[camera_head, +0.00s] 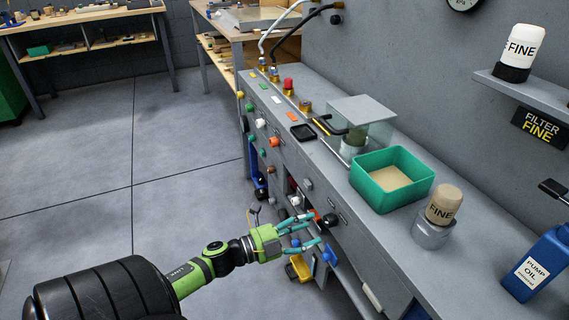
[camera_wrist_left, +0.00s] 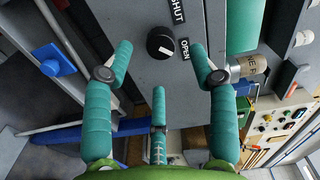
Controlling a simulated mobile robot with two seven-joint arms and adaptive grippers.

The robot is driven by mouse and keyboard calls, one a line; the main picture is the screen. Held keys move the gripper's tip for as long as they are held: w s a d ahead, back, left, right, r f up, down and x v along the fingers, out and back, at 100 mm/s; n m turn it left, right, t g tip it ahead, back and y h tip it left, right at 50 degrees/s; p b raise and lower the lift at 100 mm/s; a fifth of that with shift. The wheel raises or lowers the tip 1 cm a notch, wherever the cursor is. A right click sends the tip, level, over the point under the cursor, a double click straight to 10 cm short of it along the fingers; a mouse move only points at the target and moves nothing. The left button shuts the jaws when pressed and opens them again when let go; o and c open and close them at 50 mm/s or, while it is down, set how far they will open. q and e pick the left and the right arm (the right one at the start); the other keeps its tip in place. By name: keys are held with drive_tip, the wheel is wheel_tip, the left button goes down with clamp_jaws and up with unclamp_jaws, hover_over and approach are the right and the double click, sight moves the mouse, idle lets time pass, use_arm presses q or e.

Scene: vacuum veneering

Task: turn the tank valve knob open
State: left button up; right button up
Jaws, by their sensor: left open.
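The tank valve knob (camera_wrist_left: 160,43) is a round black knob with a white pointer mark, set on a grey panel in the left wrist view. A SHUT label (camera_wrist_left: 178,10) and an OPEN label (camera_wrist_left: 185,48) are beside it. The pointer's white mark is on the knob's lower right, towards the OPEN label. My left gripper (camera_wrist_left: 161,56) is open, with two teal fingers on either side of the knob and a third below, none clearly touching it. In the head view my left gripper (camera_head: 312,236) reaches the bench's front, near a black knob (camera_head: 330,220).
The grey bench (camera_head: 390,235) carries a green tray (camera_head: 380,195), a FINE filter jar (camera_head: 441,212) and a clear box (camera_head: 365,118). Several coloured knobs line its front. A blue pump oil can (camera_head: 535,265) stands at right. The floor at left is clear.

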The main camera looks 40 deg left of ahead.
use_arm(q)
drive_tip(key=v, duration=0.7)
drive_tip(key=shift+s, duration=0.1)
